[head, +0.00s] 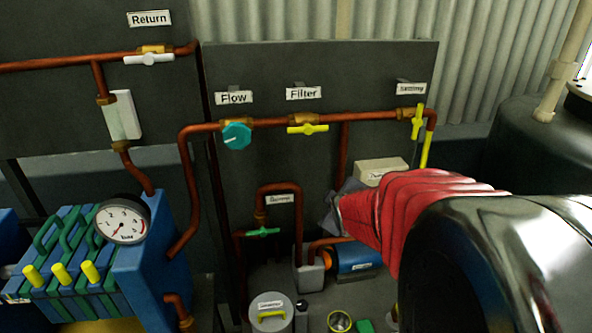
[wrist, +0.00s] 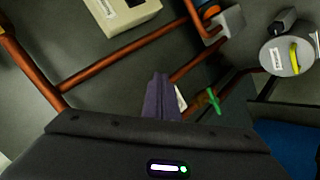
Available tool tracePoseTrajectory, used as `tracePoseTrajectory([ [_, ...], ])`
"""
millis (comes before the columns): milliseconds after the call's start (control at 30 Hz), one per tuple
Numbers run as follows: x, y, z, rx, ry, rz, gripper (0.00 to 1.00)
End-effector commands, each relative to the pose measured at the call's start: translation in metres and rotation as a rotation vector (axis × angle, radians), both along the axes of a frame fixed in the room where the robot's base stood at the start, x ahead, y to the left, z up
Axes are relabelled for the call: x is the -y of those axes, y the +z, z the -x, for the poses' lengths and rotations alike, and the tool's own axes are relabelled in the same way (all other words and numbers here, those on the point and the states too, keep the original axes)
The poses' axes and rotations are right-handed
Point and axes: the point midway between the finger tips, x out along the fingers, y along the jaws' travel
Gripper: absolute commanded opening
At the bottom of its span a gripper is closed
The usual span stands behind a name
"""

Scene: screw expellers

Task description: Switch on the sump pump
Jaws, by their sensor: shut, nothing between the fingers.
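A cream box (head: 382,170) with a label, too small to read, is mounted on the dark panel, partly covered by my red-sleeved arm. In the wrist view the box (wrist: 122,14) is at the top, cut by the edge, with a dark patch on its face. A blue motor-like cylinder (head: 357,257) with an orange end and a grey block (head: 308,274) stands below; I take it for the pump. My gripper (head: 338,207) is shut and empty, left of and below the box. Its fingers (wrist: 162,95) point towards the panel, apart from the box in the wrist view.
Copper pipes cross the panel, with a green-handled valve (head: 263,232) close to the gripper's left. A teal knob (head: 236,136) and yellow-handled valves (head: 307,129) are higher up. A grey canister (head: 271,310) stands below. A filter press (head: 75,262) with a gauge is at left.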

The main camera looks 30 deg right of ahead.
Motion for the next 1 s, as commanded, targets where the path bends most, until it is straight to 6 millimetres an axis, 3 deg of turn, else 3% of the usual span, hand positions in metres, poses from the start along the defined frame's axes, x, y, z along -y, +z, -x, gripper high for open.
tracePoseTrajectory([
  [100, 0.035, -0.017, -0.009, 0.01, 0.037, 0.076, 0.0],
  [467, 0.117, -0.067, -0.017, 0.054, 0.196, 0.32, 0.0],
  [700, 0.159, -0.105, -0.002, 0.103, 0.284, 0.465, 0.0],
  [1000, 0.194, -0.147, 0.034, 0.197, 0.35, 0.629, 0.0],
])
